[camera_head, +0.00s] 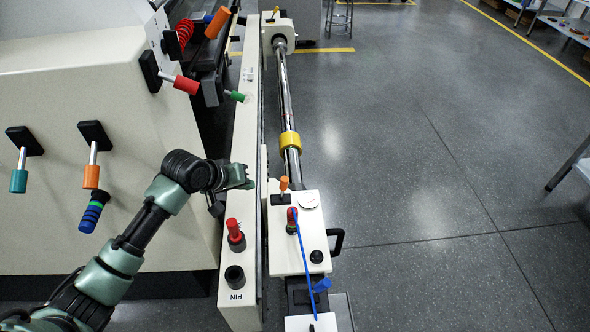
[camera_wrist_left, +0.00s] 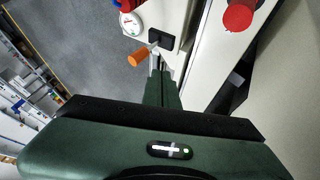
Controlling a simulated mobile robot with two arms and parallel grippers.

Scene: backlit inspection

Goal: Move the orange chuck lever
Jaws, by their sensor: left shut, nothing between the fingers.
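A small orange-handled lever (camera_head: 284,184) stands on a black base on the white box at the centre of the head view. It also shows in the left wrist view (camera_wrist_left: 138,56), its handle leaning left, just ahead and left of the fingertips. My left gripper (camera_head: 248,184) is shut and empty, left of this lever and apart from it; its fingers show in the wrist view (camera_wrist_left: 161,72). Other orange handles are on the left panel (camera_head: 91,177) and at the upper machine (camera_head: 217,22). I cannot tell by label which is the chuck lever. My right gripper is out of view.
A red knob (camera_head: 235,235) stands on the narrow white rail. A red-and-blue knob (camera_head: 292,220) with a blue cable and a white dial (camera_head: 309,200) sit near the orange lever. A steel bar with a yellow collar (camera_head: 290,141) runs behind. Open floor (camera_head: 430,180) lies right.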

